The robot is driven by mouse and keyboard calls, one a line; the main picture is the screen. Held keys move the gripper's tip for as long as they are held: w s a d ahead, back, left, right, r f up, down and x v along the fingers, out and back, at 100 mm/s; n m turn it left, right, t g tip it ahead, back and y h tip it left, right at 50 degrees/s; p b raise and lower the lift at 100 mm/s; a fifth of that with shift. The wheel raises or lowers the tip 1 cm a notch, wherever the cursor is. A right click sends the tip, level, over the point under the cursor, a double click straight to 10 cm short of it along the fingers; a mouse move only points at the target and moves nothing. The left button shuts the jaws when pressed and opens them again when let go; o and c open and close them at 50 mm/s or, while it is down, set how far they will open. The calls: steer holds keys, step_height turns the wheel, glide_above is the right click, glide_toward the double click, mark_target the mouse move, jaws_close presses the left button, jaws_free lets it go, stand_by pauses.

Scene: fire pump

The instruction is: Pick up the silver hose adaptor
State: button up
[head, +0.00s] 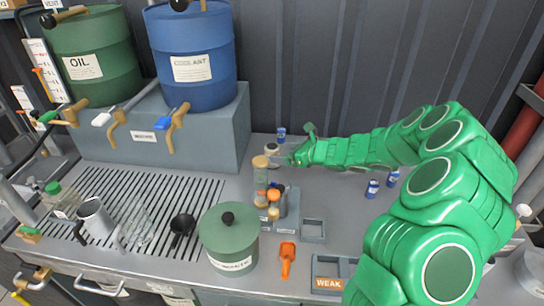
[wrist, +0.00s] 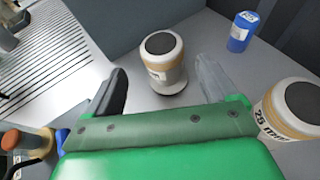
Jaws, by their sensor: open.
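A short, round silver adaptor (wrist: 166,68) with a tan band and dark top stands upright on the grey bench in the wrist view. It also shows in the head view (head: 271,148), just left of my gripper. My gripper (head: 288,160) is open and empty; in the wrist view its fingers (wrist: 162,84) stand left and right of the adaptor, which appears between and slightly beyond the tips. I cannot tell whether they touch it. A second similar piece (wrist: 293,112), with writing that looks like "25 mm", stands outside the right finger. Which piece the task names is not readable.
A small blue can (wrist: 242,31) stands behind the adaptor. A grey block (head: 190,135) carries the oil drum (head: 95,60) and a blue drum (head: 190,55).

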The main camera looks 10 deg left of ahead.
mark_target(269, 152)
steer(key=shift+a+f, duration=0.15)
steer(key=shift+f, duration=0.35)
steer(key=shift+x, duration=1.05)
steer(key=shift+w+x, duration=0.25)
steer(key=shift+x, duration=2.45)
steer(key=shift+r, duration=0.1)
steer(key=shift+c, duration=0.4)
steer(key=c, duration=1.2)
